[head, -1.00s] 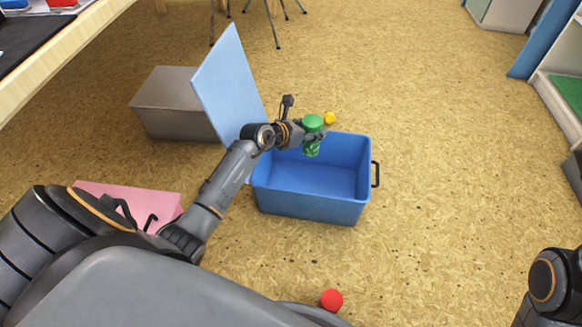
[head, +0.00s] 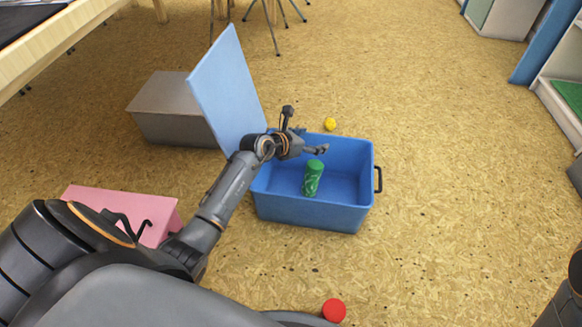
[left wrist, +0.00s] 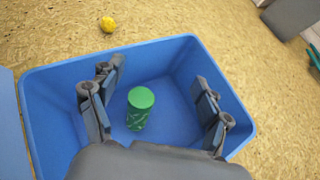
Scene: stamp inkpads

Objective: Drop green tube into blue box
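The green tube (head: 313,179) is inside the open blue box (head: 312,213), apart from my fingers, with its lid end up and slightly tilted in the head view. In the left wrist view the green tube (left wrist: 140,108) shows between and below my spread fingers, within the walls of the blue box (left wrist: 42,115). My left gripper (head: 318,148) is open and empty over the box, above the tube; it also shows in the left wrist view (left wrist: 158,108). Whether the tube rests on the box floor is hard to tell. My right gripper is out of view.
The box's light blue lid (head: 228,92) stands raised at its left, beside a grey box (head: 170,110). A pink object (head: 125,209) is at left. Floor to the right is clear.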

